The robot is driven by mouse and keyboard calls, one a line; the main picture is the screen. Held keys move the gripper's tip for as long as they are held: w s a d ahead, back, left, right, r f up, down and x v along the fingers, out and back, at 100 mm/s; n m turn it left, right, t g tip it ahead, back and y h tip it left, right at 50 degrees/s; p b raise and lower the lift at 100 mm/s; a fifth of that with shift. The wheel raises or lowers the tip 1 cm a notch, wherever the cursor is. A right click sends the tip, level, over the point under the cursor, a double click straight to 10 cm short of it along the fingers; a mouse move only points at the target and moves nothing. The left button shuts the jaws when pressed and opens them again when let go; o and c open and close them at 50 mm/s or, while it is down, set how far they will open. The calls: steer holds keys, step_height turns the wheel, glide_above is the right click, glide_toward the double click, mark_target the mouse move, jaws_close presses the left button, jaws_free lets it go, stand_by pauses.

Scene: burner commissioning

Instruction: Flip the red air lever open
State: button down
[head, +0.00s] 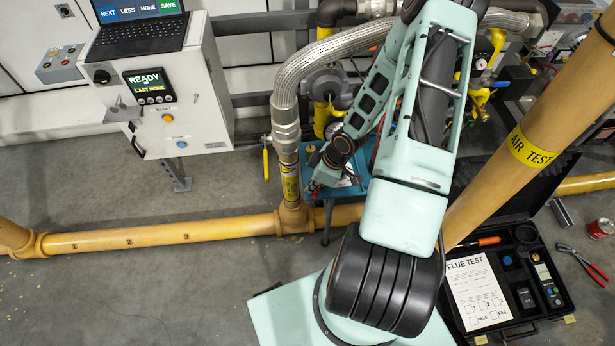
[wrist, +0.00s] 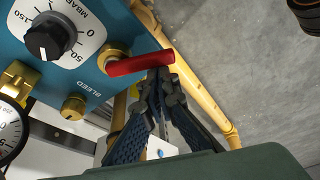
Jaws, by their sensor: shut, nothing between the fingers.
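A red lever (wrist: 140,63) sticks out from a brass fitting (wrist: 115,52) on a blue panel (wrist: 75,80) in the wrist view. It points right, and the word BLEED is printed below its fitting. I see no AIR label on this part of the panel. My gripper (wrist: 160,78) is shut and empty, its fingertips at the lever's free end. I cannot tell whether they touch it. In the head view my arm reaches down to the blue unit (head: 371,162), partly hidden behind the arm.
In the wrist view a black knob (wrist: 48,38) with a dial, a brass knob (wrist: 74,106) and a gauge (wrist: 10,130) sit left of the lever. A yellow pipe (wrist: 200,85) runs behind. In the head view a braided hose (head: 335,50) and slanted pipe (head: 530,145) flank my arm.

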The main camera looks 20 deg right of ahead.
steer(key=shift+s+d+r+p, duration=0.15)
steer(key=shift+s+d+p, duration=0.15)
steer(key=shift+p, duration=0.25)
steer(key=shift+f, duration=0.2)
steer(key=shift+s+b, duration=0.1)
steer(key=shift+b, duration=0.25)
steer(key=shift+s+a+b, duration=0.45)
steer(key=shift+s+b, duration=0.15)
steer(key=shift+r, duration=0.25)
